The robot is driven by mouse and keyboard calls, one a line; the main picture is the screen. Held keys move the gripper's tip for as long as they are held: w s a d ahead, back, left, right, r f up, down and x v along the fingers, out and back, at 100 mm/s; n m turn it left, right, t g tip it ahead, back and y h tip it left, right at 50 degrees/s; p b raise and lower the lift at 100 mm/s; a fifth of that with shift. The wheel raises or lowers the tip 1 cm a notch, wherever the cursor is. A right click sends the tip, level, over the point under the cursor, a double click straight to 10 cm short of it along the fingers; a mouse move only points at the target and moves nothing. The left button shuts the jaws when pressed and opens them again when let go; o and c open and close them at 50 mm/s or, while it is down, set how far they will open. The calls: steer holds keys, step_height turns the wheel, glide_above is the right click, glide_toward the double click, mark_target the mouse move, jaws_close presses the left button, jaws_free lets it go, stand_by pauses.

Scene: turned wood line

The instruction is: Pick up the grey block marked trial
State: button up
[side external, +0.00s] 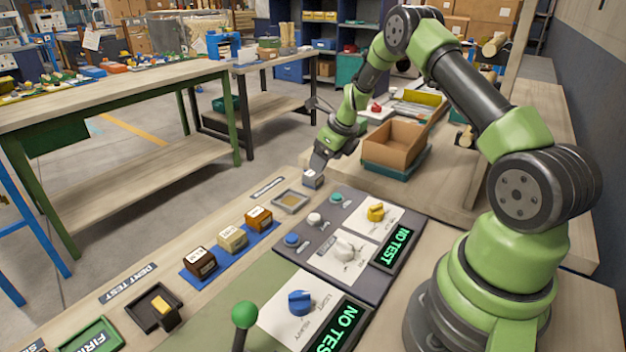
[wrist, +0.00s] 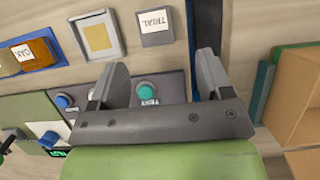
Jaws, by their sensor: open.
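The grey block marked trial (wrist: 154,27) sits on the wooden bench, its white label facing up in the wrist view. In the side view the block (side external: 313,179) is just below my gripper (side external: 319,164). In the wrist view my gripper (wrist: 162,65) is open and empty. The block lies beyond the fingertips, in the gap between them as seen in the picture. I see no contact between the fingers and the block.
A shallow grey tray (side external: 278,198) with a tan floor is beside the block. Wooden blocks (side external: 199,261) stand on a blue mat farther along. The dark control panel (side external: 322,222) has buttons and knobs. A brown open box (side external: 392,146) stands behind at right.

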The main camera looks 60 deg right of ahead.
mark_target(316, 175)
steer(key=shift+x, duration=3.05)
steer(key=shift+w+a, duration=0.15)
steer(key=shift+c, duration=0.2)
steer(key=shift+r, duration=0.1)
steer(key=c, duration=1)
